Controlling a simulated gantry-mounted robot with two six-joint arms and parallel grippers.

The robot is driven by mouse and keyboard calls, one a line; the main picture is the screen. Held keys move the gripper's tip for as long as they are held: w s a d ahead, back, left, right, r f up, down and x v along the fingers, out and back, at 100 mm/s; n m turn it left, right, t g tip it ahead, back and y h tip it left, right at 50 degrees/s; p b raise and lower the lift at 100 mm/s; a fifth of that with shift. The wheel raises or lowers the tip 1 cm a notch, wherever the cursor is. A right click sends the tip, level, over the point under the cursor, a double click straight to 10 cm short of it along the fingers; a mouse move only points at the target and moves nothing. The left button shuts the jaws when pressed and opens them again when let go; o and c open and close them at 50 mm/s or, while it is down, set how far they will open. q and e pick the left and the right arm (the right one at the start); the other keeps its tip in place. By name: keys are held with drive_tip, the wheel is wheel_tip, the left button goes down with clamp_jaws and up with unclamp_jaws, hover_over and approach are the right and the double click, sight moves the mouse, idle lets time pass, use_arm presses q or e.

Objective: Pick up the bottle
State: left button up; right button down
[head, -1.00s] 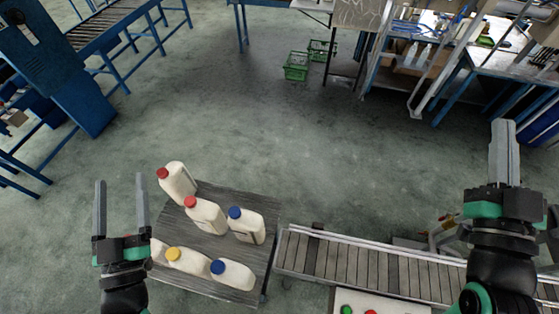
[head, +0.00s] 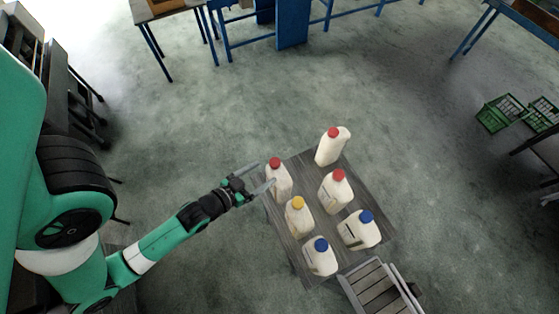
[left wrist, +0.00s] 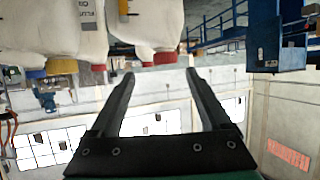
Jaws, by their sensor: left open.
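Several white bottles stand on a grey wooden table (head: 312,166). A red-capped bottle (head: 279,182) at the table's left edge is closest to my left gripper (head: 263,177). The gripper is open and empty, its fingers pointing at this bottle from the left. The head view does not settle whether they touch it. Other bottles are red-capped (head: 332,148), (head: 336,192), yellow-capped (head: 299,220) and blue-capped (head: 359,231), (head: 320,258). In the left wrist view, upside down, a red-capped bottle (left wrist: 150,22) shows beyond the open fingers (left wrist: 160,75). My right gripper is out of view.
A conveyor (head: 377,290) adjoins the table's lower right edge. Green crates (head: 500,112) stand on the floor at the right. Blue-framed benches are at the top. The floor above the bottle table is clear.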

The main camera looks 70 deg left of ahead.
sight(279, 160)
use_arm(q)
drive_tip(key=x, duration=0.5)
drive_tip(key=shift+r+p, duration=0.15)
drive_tip(key=shift+p, duration=0.2)
drive_tip(key=x, duration=0.6)
drive_tip(key=shift+s+a+f, duration=0.2)
drive_tip(key=shift+s+a, duration=0.1)
drive_tip(key=shift+a, duration=0.15)
clamp_jaws()
idle(0.4)
drive_tip(key=shift+r, duration=0.15)
